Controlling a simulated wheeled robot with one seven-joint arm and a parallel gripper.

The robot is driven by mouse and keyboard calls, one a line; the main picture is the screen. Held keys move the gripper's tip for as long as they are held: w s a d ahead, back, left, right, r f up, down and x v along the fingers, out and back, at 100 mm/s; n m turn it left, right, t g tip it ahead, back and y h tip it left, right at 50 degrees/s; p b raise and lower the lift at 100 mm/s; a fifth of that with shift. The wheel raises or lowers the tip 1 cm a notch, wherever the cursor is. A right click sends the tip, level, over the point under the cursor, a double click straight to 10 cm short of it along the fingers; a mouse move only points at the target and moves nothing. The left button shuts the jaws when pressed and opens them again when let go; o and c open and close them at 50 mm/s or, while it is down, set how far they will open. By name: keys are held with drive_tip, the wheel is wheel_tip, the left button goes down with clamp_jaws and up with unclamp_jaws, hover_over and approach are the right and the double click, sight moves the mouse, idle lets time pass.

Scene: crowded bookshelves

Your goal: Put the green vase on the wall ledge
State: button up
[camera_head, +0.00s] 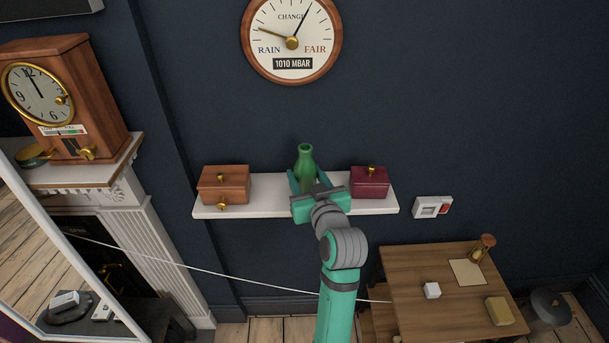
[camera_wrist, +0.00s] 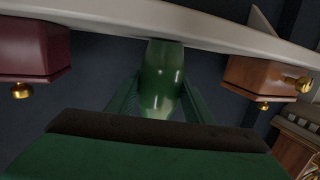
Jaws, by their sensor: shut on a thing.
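The green vase (camera_head: 306,156) is upright at the wall ledge, between a brown box and a dark red box. My gripper (camera_head: 308,182) is shut on the vase, with one finger on each side of its body. The wrist view looks upside down. There the vase (camera_wrist: 163,75) stands between my fingers (camera_wrist: 162,95), and its base end meets the edge of the white ledge (camera_wrist: 190,33). The wall ledge (camera_head: 236,211) is a narrow white shelf on the dark blue wall. My gripper hides the vase's lower part in the head view, so I cannot tell whether it bears on the ledge.
The brown box (camera_head: 224,184) and dark red box (camera_head: 370,182) stand on the ledge, each with gaps to the vase. A white switch (camera_head: 427,208) is right of the ledge. A mantel clock (camera_head: 66,100) stands left, a wooden table (camera_head: 430,265) lower right. A barometer (camera_head: 292,35) hangs above.

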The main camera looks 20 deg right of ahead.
drive_tip(key=shift+s+d+f, duration=0.1)
drive_tip(key=shift+s+d, duration=0.15)
drive_tip(key=shift+d, duration=0.05)
drive_tip(key=o, duration=1.2)
drive_tip(key=shift+w+a, duration=0.1)
drive_tip(key=s+r, duration=0.2)
drive_tip(key=s, duration=1)
drive_tip(key=s+a+f+m+h, duration=0.1)
drive_tip(key=s+a+f, duration=0.3)
drive_tip(key=f, duration=0.3)
drive_tip(key=s+a+f+m+g, duration=0.1)
drive_tip(key=s+a+f, duration=0.25)
drive_tip(key=f, duration=0.25)
drive_tip(key=s+a+f+h, duration=0.1)
drive_tip(key=s+a+f, duration=0.25)
drive_tip(key=f, duration=0.35)
drive_tip(key=s+a+f+y, duration=0.1)
drive_tip(key=s+a, duration=0.2)
drive_tip(key=s, duration=0.4)
drive_tip(key=s+a+f+n, duration=0.1)
drive_tip(key=s+a, duration=0.2)
drive_tip(key=s, duration=0.5)
drive_tip(key=s+a+f+n+y, duration=0.1)
drive_tip(key=s+a, duration=0.1)
drive_tip(key=s, duration=0.5)
drive_tip(key=shift+s+a+f+y, duration=0.1)
drive_tip(key=shift+s+a+y, duration=0.2)
drive_tip(key=shift+a, duration=0.1)
